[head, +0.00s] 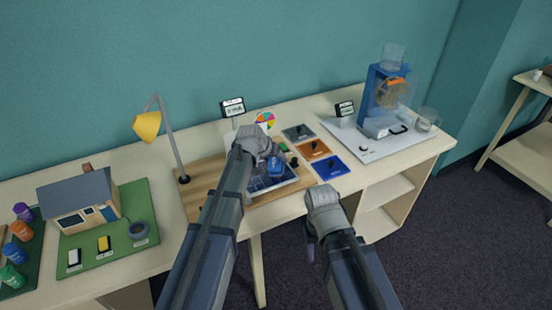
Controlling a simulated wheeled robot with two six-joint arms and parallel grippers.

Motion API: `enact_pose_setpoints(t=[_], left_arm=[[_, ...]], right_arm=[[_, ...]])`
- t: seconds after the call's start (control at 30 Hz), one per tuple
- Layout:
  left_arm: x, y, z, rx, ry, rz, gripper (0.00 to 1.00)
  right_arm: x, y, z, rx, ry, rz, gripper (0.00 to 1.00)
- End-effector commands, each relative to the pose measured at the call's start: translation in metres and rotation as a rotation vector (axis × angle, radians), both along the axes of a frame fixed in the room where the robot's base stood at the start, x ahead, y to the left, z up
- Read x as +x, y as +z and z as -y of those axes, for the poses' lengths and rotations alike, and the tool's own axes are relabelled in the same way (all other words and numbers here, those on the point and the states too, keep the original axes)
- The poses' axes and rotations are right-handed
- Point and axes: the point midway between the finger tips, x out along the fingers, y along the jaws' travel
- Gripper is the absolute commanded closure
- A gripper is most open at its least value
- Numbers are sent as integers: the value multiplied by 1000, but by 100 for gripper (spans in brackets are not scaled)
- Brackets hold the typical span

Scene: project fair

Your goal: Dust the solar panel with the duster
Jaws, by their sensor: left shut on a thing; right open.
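The solar panel (262,186) is a dark blue gridded plate with a pale edge, lying on a wooden board at the front middle of the table. My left arm covers part of it. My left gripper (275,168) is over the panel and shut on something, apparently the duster. The duster is mostly hidden by the arm and gripper, and I cannot tell whether it touches the panel. My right gripper (311,248) is open and empty, in front of the table's front edge, with its fingers pointing down.
A lamp with a yellow shade (147,126) stands left of the panel. A model house (80,203) on a green mat (134,192) is further left. Several coloured tiles with switches (314,149) lie to the right. A blue machine (374,98) stands on a white board at far right.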

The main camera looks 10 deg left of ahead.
Motion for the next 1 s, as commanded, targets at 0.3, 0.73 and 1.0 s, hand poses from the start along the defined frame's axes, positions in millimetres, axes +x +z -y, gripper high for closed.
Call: enact_pose_setpoints(t=[0.3, 0.73, 1.0], left_arm=[[-14, -14, -20, 3, 1, -2, 100], [-10, -14, -29, 3, 1, -1, 100], [-3, -12, -34, 1, 1, 0, 100]], right_arm=[[0, -13, 0, 0, 0, 0, 50], [0, -13, 0, 0, 0, 0, 50], [0, -12, 0, 0, 0, 0, 50]])
